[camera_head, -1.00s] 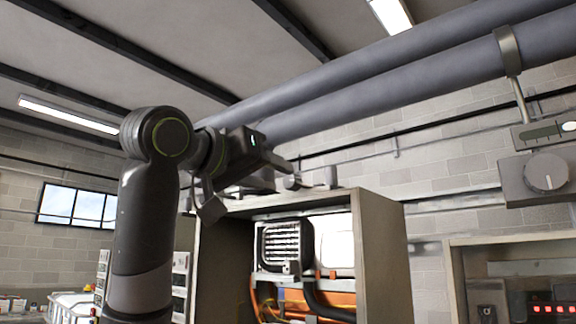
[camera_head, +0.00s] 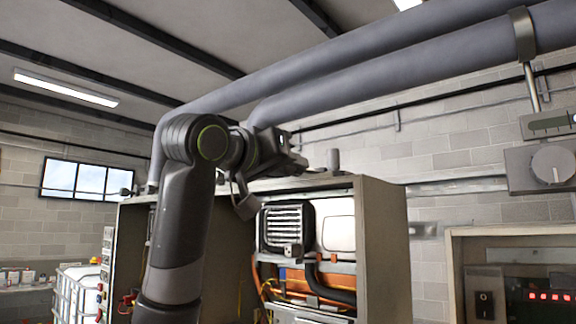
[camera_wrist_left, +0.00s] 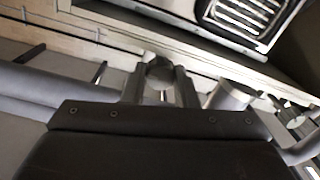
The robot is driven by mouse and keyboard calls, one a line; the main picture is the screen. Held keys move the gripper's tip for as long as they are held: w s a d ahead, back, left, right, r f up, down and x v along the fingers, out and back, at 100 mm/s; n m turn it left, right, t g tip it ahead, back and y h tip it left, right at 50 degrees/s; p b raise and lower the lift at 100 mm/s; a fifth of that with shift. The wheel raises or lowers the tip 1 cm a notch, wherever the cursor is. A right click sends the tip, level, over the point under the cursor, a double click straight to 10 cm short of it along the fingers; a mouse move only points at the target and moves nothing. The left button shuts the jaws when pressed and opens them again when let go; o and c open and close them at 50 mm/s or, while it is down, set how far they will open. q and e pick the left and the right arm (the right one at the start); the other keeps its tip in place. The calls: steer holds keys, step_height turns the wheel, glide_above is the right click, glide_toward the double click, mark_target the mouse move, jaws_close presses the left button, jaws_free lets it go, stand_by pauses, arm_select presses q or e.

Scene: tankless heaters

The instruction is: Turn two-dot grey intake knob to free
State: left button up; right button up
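My left gripper (camera_head: 298,166) is over the top of the grey cabinet in the head view. In the left wrist view its two fingers (camera_wrist_left: 160,85) are apart, and a dark grey rounded knob-like piece (camera_wrist_left: 159,73) shows between and beyond them. I cannot tell whether they touch it. A lighter grey cylinder (camera_wrist_left: 230,97) stands to the right of the fingers there. In the head view a small grey upright piece (camera_head: 333,159) stands on the cabinet top, right of the gripper. No dots can be made out, so I cannot tell which is the two-dot knob. My right gripper is not in view.
The open cabinet (camera_head: 382,250) holds a heater unit with a white grille (camera_head: 285,228). Thick grey pipes (camera_head: 400,75) run above. A large round dial (camera_head: 552,163) is on a wall box at right, above a panel with red lights (camera_head: 550,296).

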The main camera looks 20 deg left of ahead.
arm_select(q)
steer(key=c, duration=0.4)
steer(key=n+b, duration=0.3)
steer(key=shift+f+n, duration=0.15)
steer(key=shift+n, duration=0.15)
steer(key=n+b, duration=0.3)
steer(key=n, duration=0.1)
steer(key=shift+b, duration=0.4)
steer(key=shift+n+g+b, duration=0.3)
steer(key=shift+n+b, duration=2.1)
steer(key=shift+n, duration=2.1)
steer(key=shift+r, duration=0.2)
